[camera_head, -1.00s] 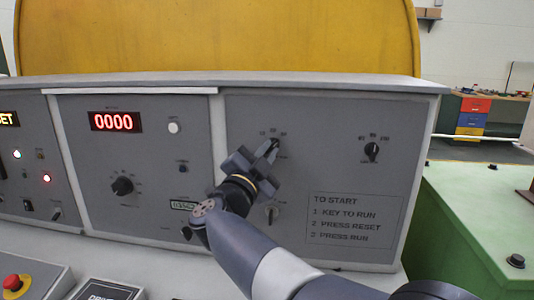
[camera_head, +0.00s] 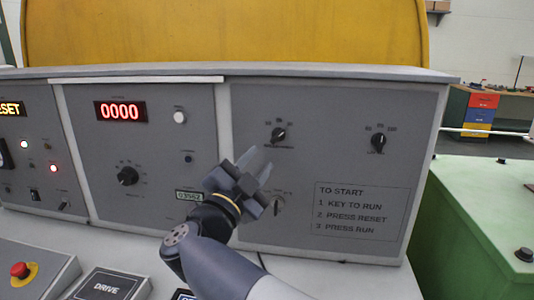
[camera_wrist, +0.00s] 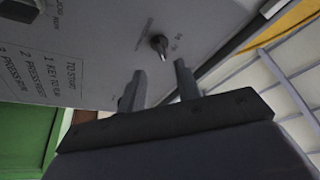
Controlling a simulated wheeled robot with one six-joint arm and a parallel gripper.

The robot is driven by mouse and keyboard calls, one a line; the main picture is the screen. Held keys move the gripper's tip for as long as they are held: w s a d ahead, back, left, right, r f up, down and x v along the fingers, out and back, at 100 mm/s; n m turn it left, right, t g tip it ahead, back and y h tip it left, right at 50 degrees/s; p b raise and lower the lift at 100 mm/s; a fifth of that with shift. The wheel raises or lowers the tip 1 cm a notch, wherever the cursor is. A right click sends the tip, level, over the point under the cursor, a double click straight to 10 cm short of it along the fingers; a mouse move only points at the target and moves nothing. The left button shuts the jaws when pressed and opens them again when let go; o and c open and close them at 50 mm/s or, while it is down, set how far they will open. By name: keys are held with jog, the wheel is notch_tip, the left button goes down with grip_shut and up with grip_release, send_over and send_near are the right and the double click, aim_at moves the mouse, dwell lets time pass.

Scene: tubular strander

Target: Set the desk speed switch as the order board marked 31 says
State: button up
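The grey desk panel (camera_head: 330,100) carries several black rotary switches; their small labels are too blurred to read, so I cannot tell which is the speed switch. The upper left switch (camera_head: 278,135) leans to the upper right. It also shows in the wrist view (camera_wrist: 160,43), beyond and between my fingertips. Another switch (camera_head: 378,142) sits to its right. My gripper (camera_head: 262,163) is in front of the panel, below the upper left switch and apart from it. Its two fingers stand apart with nothing between them in the wrist view (camera_wrist: 160,72). The order board marked 31 is not in view.
A lower switch (camera_head: 278,203) is partly behind my gripper. The neighbouring panel has a red 0000 display (camera_head: 120,111) and a knob (camera_head: 127,176). A red stop button (camera_head: 19,270) is at lower left. A green cabinet (camera_head: 480,215) stands to the right.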

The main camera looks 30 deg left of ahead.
aim_at(275, 139)
jog(key=v, duration=0.3)
jog(key=shift+w+r, duration=0.1)
jog(key=shift+w, duration=0.1)
jog(key=p+x, duration=0.1)
jog(key=x, duration=0.9)
jog(key=shift+w+r, duration=0.1)
jog(key=shift+w, duration=0.2)
jog(key=shift+n, duration=0.3)
jog(key=shift+s, duration=0.1)
